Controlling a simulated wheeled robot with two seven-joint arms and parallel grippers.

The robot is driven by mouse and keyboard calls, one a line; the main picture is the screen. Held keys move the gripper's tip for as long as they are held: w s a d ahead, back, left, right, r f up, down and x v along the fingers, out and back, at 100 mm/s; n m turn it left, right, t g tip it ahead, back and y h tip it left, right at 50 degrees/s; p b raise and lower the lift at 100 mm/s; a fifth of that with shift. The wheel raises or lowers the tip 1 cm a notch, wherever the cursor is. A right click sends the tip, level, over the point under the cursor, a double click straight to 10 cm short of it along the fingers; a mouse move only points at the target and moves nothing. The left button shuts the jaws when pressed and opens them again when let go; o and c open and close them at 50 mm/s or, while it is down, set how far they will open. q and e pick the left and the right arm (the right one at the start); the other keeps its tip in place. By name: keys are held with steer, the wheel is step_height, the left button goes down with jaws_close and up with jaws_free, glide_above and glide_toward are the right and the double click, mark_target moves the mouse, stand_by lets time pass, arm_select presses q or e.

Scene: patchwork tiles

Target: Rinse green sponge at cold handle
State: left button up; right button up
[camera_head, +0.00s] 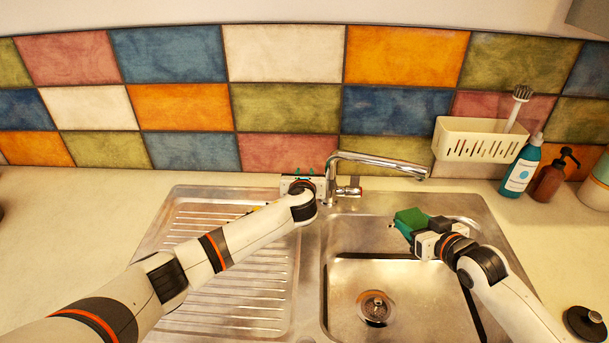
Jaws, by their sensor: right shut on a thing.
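The green sponge (411,217) is in my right gripper (408,228), above the back of the sink basin. It is below and a little left of the spout's tip. The chrome faucet (333,180) stands behind the sink, with its spout reaching right. A handle (349,191) shows on the faucet's right side; its left side is hidden behind my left gripper. My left gripper (303,173) is at the faucet's left side, pointing to the wall. I cannot tell whether its fingers are open or touch a handle. No water stream is visible.
The steel sink has a ribbed drainboard (225,270) on the left and a basin with a drain (375,307) on the right. A white caddy (480,140) with a brush (517,108), a teal bottle (521,167) and a brown bottle (549,180) are at the back right.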

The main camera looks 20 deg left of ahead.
arm_select(q)
steer(key=o, duration=0.3)
steer(key=shift+o, duration=0.2)
steer(key=v, duration=1.2)
arm_select(e)
steer(key=shift+s+a+r+p, duration=0.1)
steer(key=shift+s+a+p, duration=0.2)
steer(key=shift+s+p, duration=0.2)
steer(key=shift+s+a+p, duration=0.25)
steer(key=shift+s+p, duration=0.25)
arm_select(q)
steer(key=shift+r+p, duration=1.65)
steer(key=shift+r, duration=0.95)
arm_select(e)
steer(key=shift+s+a, duration=0.4)
steer(key=shift+s, duration=0.45)
steer(key=shift+s+a, duration=0.45)
steer(key=shift+s, duration=0.45)
steer(key=shift+s+a, duration=0.4)
steer(key=shift+s, duration=0.45)
